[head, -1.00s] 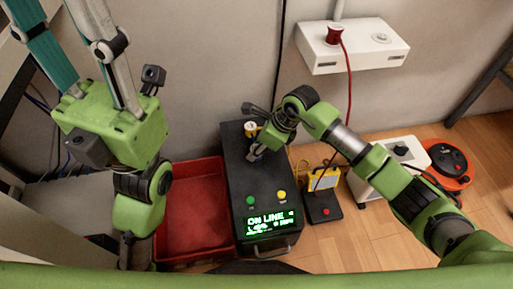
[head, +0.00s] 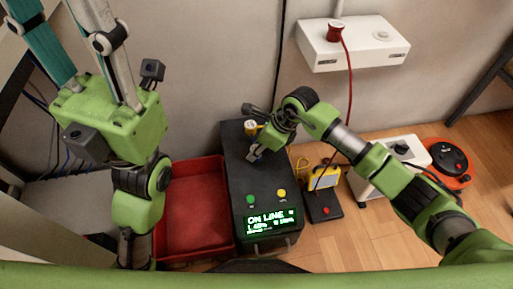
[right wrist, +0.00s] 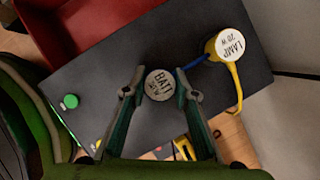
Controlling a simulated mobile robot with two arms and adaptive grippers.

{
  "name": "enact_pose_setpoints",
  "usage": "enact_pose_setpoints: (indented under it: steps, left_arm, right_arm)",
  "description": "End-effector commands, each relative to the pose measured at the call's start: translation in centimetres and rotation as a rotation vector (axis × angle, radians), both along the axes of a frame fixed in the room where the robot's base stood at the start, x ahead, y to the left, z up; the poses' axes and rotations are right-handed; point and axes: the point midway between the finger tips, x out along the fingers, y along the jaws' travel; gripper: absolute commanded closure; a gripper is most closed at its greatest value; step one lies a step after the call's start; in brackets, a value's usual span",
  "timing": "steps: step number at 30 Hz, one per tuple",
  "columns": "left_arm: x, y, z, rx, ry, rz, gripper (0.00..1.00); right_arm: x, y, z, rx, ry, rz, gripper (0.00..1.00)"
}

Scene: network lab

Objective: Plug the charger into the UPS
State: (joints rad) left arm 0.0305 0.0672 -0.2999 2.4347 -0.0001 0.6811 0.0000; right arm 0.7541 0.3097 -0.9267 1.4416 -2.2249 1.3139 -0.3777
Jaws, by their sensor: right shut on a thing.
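The UPS (head: 233,172) is a black box on the floor with a lit green "ON LINE" display (head: 270,219) on its front. A round plug marked BATT (right wrist: 159,85) sits between the fingertips of my right gripper (right wrist: 160,88), which is shut on it. The plug is over the UPS top; I cannot tell whether it is seated in a socket. In the head view my right gripper (head: 256,152) is at the top of the UPS and hides most of the plug. My left arm hangs at the left; its gripper's fingers are out of view.
A plug marked LAMP (right wrist: 230,45), with a yellow cord, stands on the UPS top close to my right gripper. A red tray (head: 195,205) lies left of the UPS. A yellow lamp-like unit (head: 325,180) stands right. A white wall box (head: 355,45) holds a red plug.

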Motion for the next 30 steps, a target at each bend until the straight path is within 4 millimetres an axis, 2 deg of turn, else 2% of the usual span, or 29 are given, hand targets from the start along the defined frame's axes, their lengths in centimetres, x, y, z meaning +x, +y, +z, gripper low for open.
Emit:
enact_pose_setpoints:
  steps: [2,3,4,5,17,20,30]
  left_arm:
    - [-0.2,0.0,0.0,0.000,-0.007,-0.001,0.60]
    - [-0.2,0.0,0.3,-0.001,-0.012,0.000,0.60]
    - [-0.3,0.0,0.4,-0.001,-0.016,0.000,0.60]
    - [-0.4,0.0,0.4,-0.001,-0.018,0.000,0.60]
    - [-0.1,0.1,0.2,-0.008,-0.004,0.001,0.60]
    - [-0.1,0.1,0.2,-0.007,-0.005,0.001,0.60]
    - [-0.2,0.1,0.2,-0.004,-0.007,-0.001,0.60]
  right_arm:
    - [0.0,0.0,-0.2,0.000,0.000,0.000,0.92]
    - [0.0,0.0,-0.1,0.000,0.000,0.000,0.63]
    - [0.0,0.0,-0.1,0.000,0.000,0.000,0.55]
    - [0.0,0.0,-0.1,0.000,0.000,0.000,0.54]
    - [0.0,-0.2,0.3,0.000,0.000,-0.001,0.54]
    - [-0.1,-0.8,1.5,0.000,-0.003,0.000,0.54]
    - [-1.3,-3.5,8.0,-0.002,-0.004,-0.001,0.54]
